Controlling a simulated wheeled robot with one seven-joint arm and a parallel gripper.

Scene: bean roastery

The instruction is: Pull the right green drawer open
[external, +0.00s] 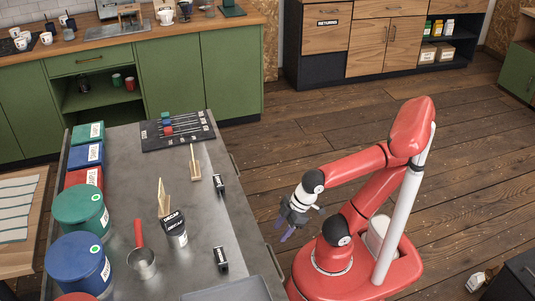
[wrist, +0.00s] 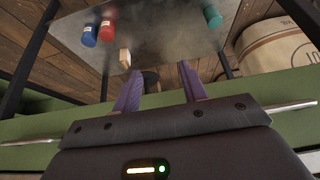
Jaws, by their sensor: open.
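My gripper (external: 302,222) is in the air at the right side of the steel worktable (external: 222,212), its two purple fingers spread and nothing between them. The wrist view shows the open fingers (wrist: 160,88) over a green drawer front (wrist: 25,128). A metal bar handle shows at the left (wrist: 35,141) and at the right (wrist: 292,107) of my gripper. The gripper body hides the middle, so I cannot tell whether this is one handle or two. In the external view, two handles (external: 234,164) (external: 275,258) stick out from the table's right side; the drawer fronts there are hidden.
The wooden floor (external: 290,150) behind my arm is clear.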

